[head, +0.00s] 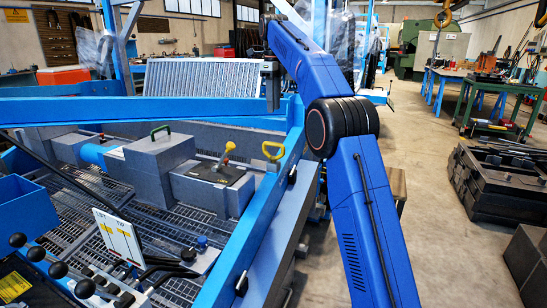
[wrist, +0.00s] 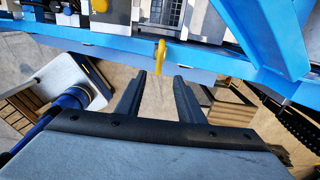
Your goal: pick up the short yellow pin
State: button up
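In the wrist view the yellow pin (wrist: 160,54) shows upright against the blue beam, just beyond the gap between my fingertips. My gripper (wrist: 160,77) is open, with its two dark fingers apart and nothing between them.
A blue beam (head: 262,205) runs along the frame's near side. A yellow-handled lever (head: 228,152) sits on a grey block left of the pin. A green handle (head: 160,131) tops another block. Dark crates (head: 500,185) stand right, with open floor between.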

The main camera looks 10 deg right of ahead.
aim_at(273, 145)
notch_tip(273, 145, down, 17)
jog(key=shift+f, duration=0.1)
grip_shut()
dwell(0.9)
